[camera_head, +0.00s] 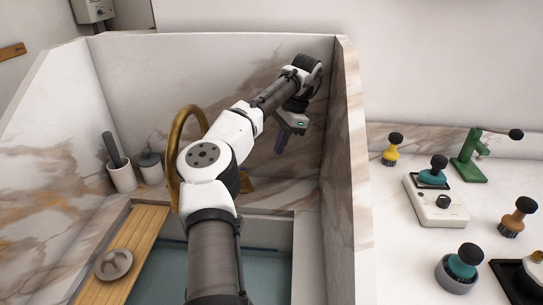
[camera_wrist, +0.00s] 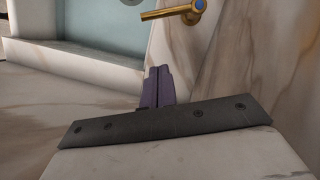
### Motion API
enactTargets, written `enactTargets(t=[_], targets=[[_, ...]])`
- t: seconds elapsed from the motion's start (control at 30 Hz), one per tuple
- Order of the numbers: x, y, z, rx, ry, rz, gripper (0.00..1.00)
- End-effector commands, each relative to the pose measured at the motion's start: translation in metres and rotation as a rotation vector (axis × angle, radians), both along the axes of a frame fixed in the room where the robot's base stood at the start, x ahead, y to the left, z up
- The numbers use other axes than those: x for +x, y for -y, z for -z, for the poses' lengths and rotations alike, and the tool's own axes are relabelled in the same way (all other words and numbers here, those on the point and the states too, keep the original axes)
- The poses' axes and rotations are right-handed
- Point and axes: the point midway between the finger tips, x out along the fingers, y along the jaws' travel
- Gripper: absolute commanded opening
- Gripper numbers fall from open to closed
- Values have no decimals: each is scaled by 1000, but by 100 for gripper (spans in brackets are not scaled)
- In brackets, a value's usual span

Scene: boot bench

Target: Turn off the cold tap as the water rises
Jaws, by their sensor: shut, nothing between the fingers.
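The brass tap spout (camera_head: 174,140) arches up behind my arm in the head view. In the wrist view, a brass lever handle with a blue dot (camera_wrist: 186,10) is at the top edge; the blue marks the cold tap. My gripper (camera_head: 281,145) has purple fingers pointing down near the right wall of the basin. In the wrist view my gripper (camera_wrist: 157,76) is shut and empty, apart from the cold handle. Teal water (camera_head: 268,268) lies in the basin, partly hidden by my arm; it also shows in the wrist view (camera_wrist: 108,22).
Marble walls surround the basin; the right wall (camera_head: 342,180) stands close to my gripper. A wooden board (camera_head: 134,250) with a grey lidded object (camera_head: 114,264) lies at left. Cups (camera_head: 121,174) stand behind it. A counter at right holds several brushes and a green stand (camera_head: 470,165).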

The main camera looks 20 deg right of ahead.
Motion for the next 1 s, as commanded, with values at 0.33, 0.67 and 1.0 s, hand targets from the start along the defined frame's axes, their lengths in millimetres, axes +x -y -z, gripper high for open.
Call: enactTargets(t=[0.33, 0.67, 1.0], targets=[[-1, -22, 67, 0, 0, -1, 0], [-4, -58, 89, -3, 2, 0, 0], [-4, -65, 93, -5, 3, 1, 0]])
